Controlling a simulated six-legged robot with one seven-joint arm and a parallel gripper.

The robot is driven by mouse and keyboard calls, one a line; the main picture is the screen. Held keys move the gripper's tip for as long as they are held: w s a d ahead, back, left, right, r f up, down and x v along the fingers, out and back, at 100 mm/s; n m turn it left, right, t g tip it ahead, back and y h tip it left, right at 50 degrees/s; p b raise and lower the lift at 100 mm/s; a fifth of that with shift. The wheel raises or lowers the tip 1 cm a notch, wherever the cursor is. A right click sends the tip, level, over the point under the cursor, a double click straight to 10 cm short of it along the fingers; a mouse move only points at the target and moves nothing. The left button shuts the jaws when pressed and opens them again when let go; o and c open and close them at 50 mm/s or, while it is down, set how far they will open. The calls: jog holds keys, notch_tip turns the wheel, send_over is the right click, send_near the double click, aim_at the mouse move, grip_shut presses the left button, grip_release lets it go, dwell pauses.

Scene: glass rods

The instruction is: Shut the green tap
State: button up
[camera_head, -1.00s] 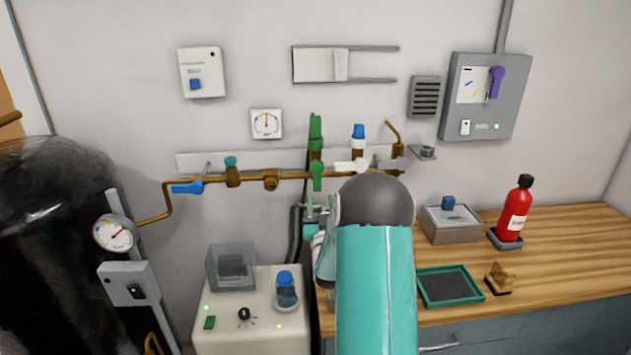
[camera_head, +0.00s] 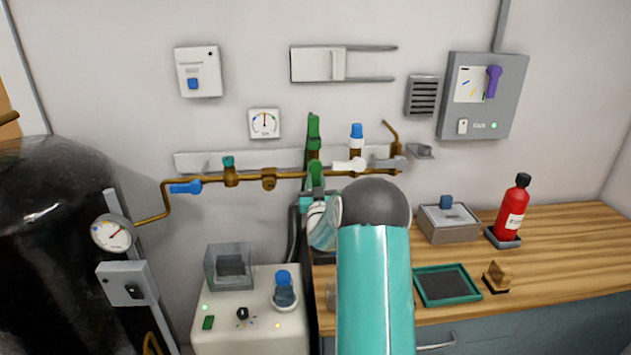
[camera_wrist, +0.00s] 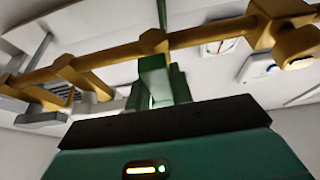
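The green tap (camera_head: 314,130) stands on the brass pipe on the back wall. Its green lever (camera_head: 316,172) hangs down in front of the pipe; in the wrist view the lever (camera_wrist: 154,76) points toward the camera. My gripper (camera_head: 316,194) is right below the lever, at its lower end in the head view. In the wrist view my green gripper parts (camera_wrist: 180,86) are close around the lever, but contact and finger gap are unclear. My arm's dark joint and teal link hide part of the area on the right.
On the same pipe are a blue lever (camera_head: 186,187) at left, a teal-topped valve (camera_head: 229,170) and a white lever (camera_head: 348,166) close to the right. A white machine (camera_head: 250,325) stands below left. The wooden bench (camera_head: 570,245) is at right.

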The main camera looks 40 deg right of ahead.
grip_shut()
